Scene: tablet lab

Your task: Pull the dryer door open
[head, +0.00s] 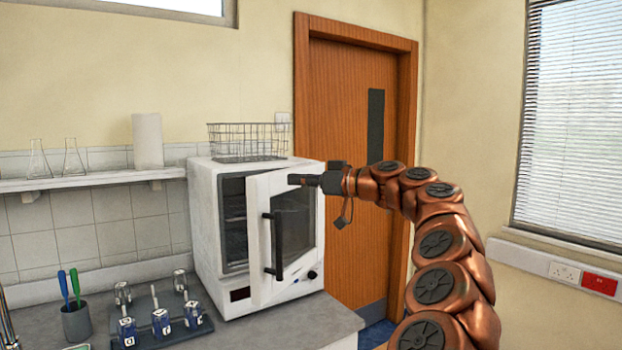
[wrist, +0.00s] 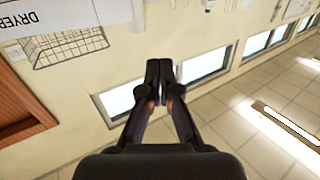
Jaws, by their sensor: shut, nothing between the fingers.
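The dryer (head: 206,232) is a white box oven on the counter. Its door (head: 258,210) stands partly open, swung out toward me, with a dark window and a black vertical handle (head: 277,246). The dark interior with a rack (head: 234,222) shows through the gap on the left. My gripper (head: 294,179) is at the upper part of the door, on its front side as seen from the head, above and right of the handle. Whether it touches the door I cannot tell. In the wrist view, my gripper's fingers (wrist: 159,72) are together with nothing between them.
A wire basket (head: 247,142) sits on the dryer. A wall shelf (head: 95,179) holds flasks. A wooden door (head: 350,130) is behind.

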